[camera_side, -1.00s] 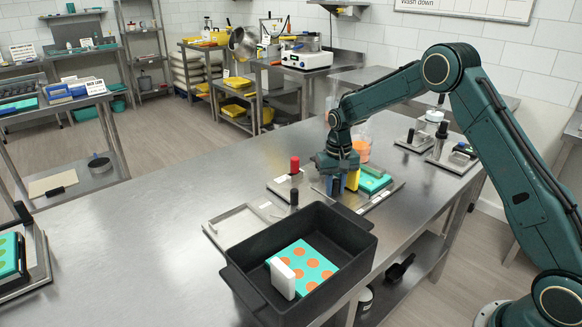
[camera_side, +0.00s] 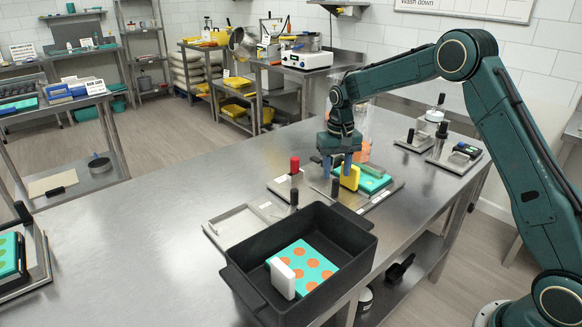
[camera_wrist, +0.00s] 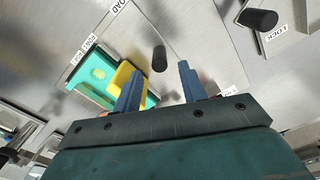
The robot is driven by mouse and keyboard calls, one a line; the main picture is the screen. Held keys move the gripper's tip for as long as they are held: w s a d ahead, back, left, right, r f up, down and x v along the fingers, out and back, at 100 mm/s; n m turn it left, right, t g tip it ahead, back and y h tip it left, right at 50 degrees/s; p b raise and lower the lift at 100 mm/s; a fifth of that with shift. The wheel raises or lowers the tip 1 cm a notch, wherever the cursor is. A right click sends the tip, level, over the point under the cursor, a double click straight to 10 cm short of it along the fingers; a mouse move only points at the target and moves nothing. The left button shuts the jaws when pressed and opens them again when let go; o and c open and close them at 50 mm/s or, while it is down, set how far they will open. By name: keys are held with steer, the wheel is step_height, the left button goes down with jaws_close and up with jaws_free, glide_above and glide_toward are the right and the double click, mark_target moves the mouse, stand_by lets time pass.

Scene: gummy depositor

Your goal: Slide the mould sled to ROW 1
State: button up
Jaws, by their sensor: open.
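The teal mould (camera_side: 372,183) lies on a metal plate with a yellow block (camera_side: 350,177) at its left side. In the wrist view, the mould (camera_wrist: 88,76) lies left of the yellow block (camera_wrist: 121,76), near ROW 1 and ROW 2 labels (camera_wrist: 84,48). A black upright post (camera_side: 335,187) stands beside them; the post (camera_wrist: 159,58) appears ahead of the gap between my fingers. My gripper (camera_side: 338,167) is open above the post and yellow block. In the wrist view, the gripper (camera_wrist: 160,88) is empty, its left finger overlapping the yellow block. The sled's underside is hidden.
A red knob (camera_side: 295,165) and a black knob (camera_side: 293,198) stand left of the mould. A LOCK label (camera_wrist: 274,37) shows in the wrist view. A black bin (camera_side: 355,255) with an orange-spotted teal mould (camera_side: 305,266) stands in front.

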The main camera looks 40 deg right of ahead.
step_height(320, 180, up, 8)
stand_by(0.4)
steer(key=shift+r, duration=0.1)
steer(key=s+a+r+n+t, duration=0.1)
steer(key=s+a+r, duration=0.2)
steer(key=s+r, duration=0.4)
steer(key=s+a+r+n+t, duration=0.2)
steer(key=s+a+r, duration=0.25)
steer(key=s, duration=0.55)
steer(key=s+a+f+n+t, duration=0.1)
steer(key=s, duration=0.8)
steer(key=s+a+f+n+t, duration=0.1)
steer(key=s, duration=0.8)
steer(key=shift+s+a+f+t, duration=0.15)
steer(key=shift+a+f+t, duration=0.15)
steer(key=shift+a+f, duration=0.1)
